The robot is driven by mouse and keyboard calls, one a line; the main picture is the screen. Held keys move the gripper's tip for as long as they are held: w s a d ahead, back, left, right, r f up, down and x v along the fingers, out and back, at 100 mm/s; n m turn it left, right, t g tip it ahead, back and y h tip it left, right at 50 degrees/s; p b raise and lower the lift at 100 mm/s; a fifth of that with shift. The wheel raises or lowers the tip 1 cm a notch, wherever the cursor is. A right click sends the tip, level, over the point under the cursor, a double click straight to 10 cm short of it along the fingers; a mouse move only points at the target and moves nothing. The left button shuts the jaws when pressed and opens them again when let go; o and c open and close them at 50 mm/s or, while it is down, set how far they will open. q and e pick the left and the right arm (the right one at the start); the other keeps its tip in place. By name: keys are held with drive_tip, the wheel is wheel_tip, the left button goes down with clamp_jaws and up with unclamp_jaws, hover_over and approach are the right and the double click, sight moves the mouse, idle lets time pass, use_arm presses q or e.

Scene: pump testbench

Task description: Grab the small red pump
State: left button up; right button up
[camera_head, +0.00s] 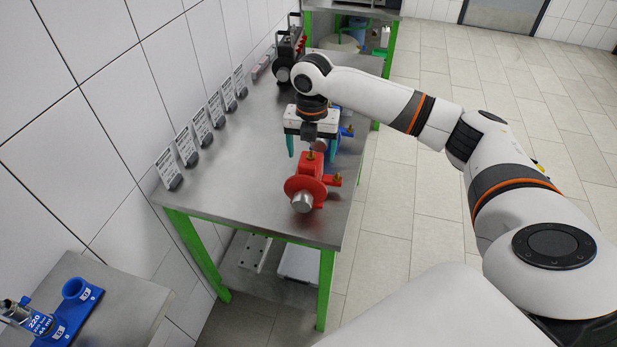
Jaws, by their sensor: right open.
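The small red pump (307,186) stands near the front right part of the steel table, with a round flange and a grey shaft end facing me. My right gripper (311,156) hangs from above just behind the pump's red body. Its two teal fingers are spread apart, one to each side, and it holds nothing that I can see. The gripper body hides part of what lies between and behind the fingers. I cannot tell whether a finger touches the pump. My left gripper is not in view.
A blue part (346,132) shows partly behind my gripper. A black machine (287,48) stands at the table's far end. Several label holders (203,128) line the wall side. The steel table (225,185) is bare at front left. A blue holder (70,313) sits on a lower-left bench.

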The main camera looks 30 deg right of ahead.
sight(308, 169)
drive_tip(key=shift+w+f, duration=0.2)
drive_tip(key=shift+f, duration=0.7)
drive_tip(key=f+p, duration=0.1)
drive_tip(key=f, duration=0.1)
drive_tip(key=f+p, duration=0.1)
drive_tip(key=f, duration=0.1)
drive_tip(key=shift+w+a+f, duration=0.1)
drive_tip(key=shift+a+f, duration=0.1)
drive_tip(key=shift+f, duration=0.5)
drive_tip(key=c, duration=1.5)
drive_tip(key=shift+w+r, duration=0.1)
drive_tip(key=shift+r, duration=0.05)
drive_tip(key=shift+c, duration=1.1)
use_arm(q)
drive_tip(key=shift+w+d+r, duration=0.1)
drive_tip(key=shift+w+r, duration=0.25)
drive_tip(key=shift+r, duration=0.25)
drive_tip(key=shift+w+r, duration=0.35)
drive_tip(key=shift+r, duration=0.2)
